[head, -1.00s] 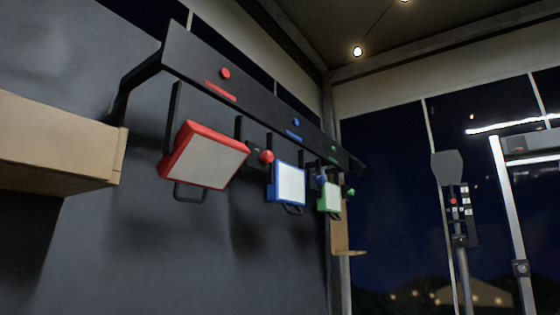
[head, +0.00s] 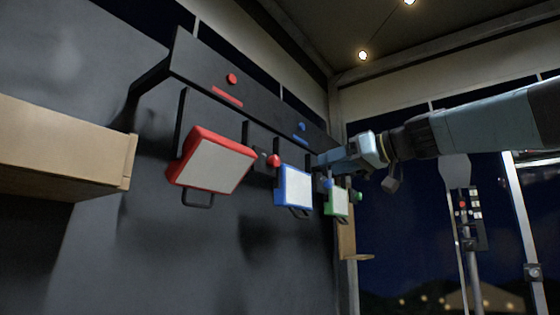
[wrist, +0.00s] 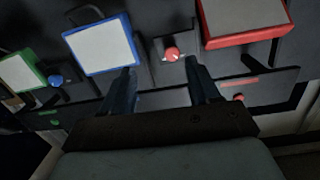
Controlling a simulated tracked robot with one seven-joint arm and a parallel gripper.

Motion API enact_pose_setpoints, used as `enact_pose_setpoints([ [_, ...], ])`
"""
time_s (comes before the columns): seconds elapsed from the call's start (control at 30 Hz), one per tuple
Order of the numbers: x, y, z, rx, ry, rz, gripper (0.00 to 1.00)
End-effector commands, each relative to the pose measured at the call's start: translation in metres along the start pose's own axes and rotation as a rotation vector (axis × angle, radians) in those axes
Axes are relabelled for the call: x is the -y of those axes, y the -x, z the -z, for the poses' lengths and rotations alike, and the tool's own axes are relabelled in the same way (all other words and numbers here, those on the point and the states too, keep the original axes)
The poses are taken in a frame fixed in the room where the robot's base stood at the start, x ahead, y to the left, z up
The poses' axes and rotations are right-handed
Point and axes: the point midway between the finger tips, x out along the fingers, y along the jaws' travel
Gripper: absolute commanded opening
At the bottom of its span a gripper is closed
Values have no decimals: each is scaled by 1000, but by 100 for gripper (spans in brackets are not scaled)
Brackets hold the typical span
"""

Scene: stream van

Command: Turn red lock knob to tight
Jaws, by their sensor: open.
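The red lock knob (head: 274,160) sits beside the tilted red-framed panel (head: 212,165) under the black rail, in the head view. In the wrist view the red knob (wrist: 172,54) shows a small white mark and lies between and just beyond my fingertips, not touched. My gripper (wrist: 162,74) is open and empty. In the head view my gripper (head: 322,161) reaches in from the right, in front of the rail, right of the red knob. The red panel hangs askew; its white face shows also in the wrist view (wrist: 243,15).
A blue-framed panel (head: 294,187) with a blue knob (wrist: 56,81) and a green-framed panel (head: 338,203) with a green knob hang further along the black rail (head: 265,105). A wooden shelf (head: 60,150) juts out at the left. A control post (head: 468,220) stands at the right.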

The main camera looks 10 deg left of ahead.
Motion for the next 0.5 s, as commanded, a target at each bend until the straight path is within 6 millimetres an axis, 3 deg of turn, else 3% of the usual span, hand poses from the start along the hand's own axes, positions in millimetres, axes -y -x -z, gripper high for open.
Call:
enact_pose_setpoints([
  [0.03, 4, -7, 14, -29, 22, 21, 61],
  [0.17, 9, -16, 33, -76, 57, 48, 61],
  [0.37, 10, -33, 38, -85, 65, 53, 61],
  [0.5, 12, -56, 40, -84, 64, 54, 61],
])
